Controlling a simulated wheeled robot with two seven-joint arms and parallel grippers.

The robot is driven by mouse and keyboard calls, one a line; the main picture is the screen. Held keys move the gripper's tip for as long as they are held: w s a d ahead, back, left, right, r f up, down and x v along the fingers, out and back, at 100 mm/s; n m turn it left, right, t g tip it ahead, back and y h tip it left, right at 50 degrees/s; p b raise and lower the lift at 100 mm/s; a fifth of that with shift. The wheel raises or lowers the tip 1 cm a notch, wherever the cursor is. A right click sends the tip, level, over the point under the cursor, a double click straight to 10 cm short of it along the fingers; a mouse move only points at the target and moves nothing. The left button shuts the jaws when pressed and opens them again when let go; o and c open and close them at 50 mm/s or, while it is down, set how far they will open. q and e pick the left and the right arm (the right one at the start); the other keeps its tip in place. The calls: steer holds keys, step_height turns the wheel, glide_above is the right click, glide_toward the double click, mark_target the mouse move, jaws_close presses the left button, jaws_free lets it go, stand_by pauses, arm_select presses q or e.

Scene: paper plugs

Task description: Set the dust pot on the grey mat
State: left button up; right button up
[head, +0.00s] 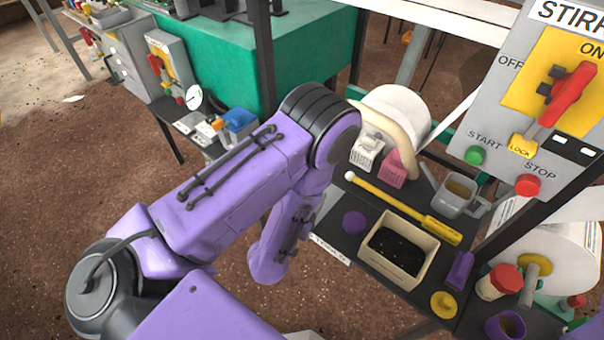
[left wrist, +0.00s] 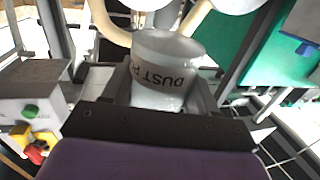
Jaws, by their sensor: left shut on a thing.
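The dust pot (left wrist: 158,97) is a pale, translucent cup with a dark band lettered "DUST P...", the rest cut off. It stands between the fingers of my left gripper (left wrist: 163,86), which is shut on it, in the left wrist view. In the head view my purple left arm reaches in from the left and bends down at the middle; its gripper and the pot are hidden there. I cannot make out the grey mat for sure; a pale grey edge (head: 326,203) shows beside my arm, mostly covered. My right gripper is not in view.
A control box (head: 540,95) stands at right.

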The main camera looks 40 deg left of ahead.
arm_select(q)
steer(key=s+a+f+y+b, duration=0.1)
steer(key=s+a+f+b, duration=0.15)
steer(key=f, duration=0.45)
steer(key=s+a+f+b, duration=0.1)
steer(key=s+f+b, duration=0.3)
steer(key=f, duration=0.3)
steer(key=shift+n, duration=0.5)
steer(key=w+b, duration=0.1)
steer(key=w, duration=0.3)
steer(key=w+a+b, duration=0.1)
steer(key=w, duration=0.3)
steer(key=w+a+b, duration=0.1)
steer(key=w, duration=0.3)
steer(key=shift+w+a+b, duration=0.25)
steer(key=shift+w+b, duration=0.15)
steer(key=w, duration=0.4)
steer(key=shift+w+a+b, duration=0.2)
steer(key=shift+a+b, duration=0.15)
steer(key=shift+a, duration=0.05)
steer(key=shift+f, duration=0.15)
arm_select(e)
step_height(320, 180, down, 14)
